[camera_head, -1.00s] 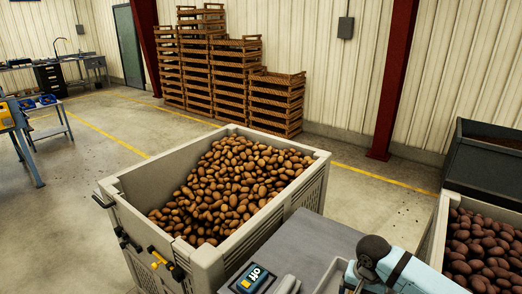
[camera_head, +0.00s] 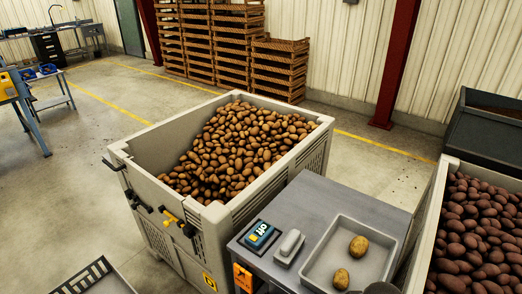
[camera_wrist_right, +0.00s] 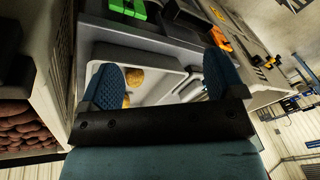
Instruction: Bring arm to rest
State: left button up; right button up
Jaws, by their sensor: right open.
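My right gripper (camera_wrist_right: 162,80) shows in the right wrist view with its two blue ribbed fingers spread apart and nothing between them. Beyond the fingers is a pale tray (camera_wrist_right: 170,62) with potatoes in it, one (camera_wrist_right: 134,76) near the left finger. In the head view only a dark bit of what looks like my right arm (camera_head: 381,288) shows at the bottom edge, by the tray (camera_head: 318,262). Two potatoes (camera_head: 358,246) (camera_head: 342,278) lie apart in the tray. My left gripper is in neither view.
The grey table (camera_head: 330,203) carries a blue device reading "off" (camera_head: 259,235) and a grey handheld item (camera_head: 290,243). A large potato bin (camera_head: 150,190) stands left of it, a second bin (camera_head: 438,200) right. A black crate (camera_head: 95,280) is at bottom left.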

jog(key=s+d+r+n+t+h, duration=0.1)
jog(key=s+d+r+h, duration=0.15)
jog(key=s+d, duration=0.75)
jog(key=w+a+f+n+t+y, duration=0.1)
jog(key=w+a+f+t+y, duration=0.2)
jog(key=a+f+t, duration=0.4)
notch_tip(320, 180, down, 5)
jog(key=shift+w+a+f+n+t+p, duration=0.1)
jog(key=shift+w+a+n+t+p, duration=0.25)
jog(key=shift+a, duration=0.4)
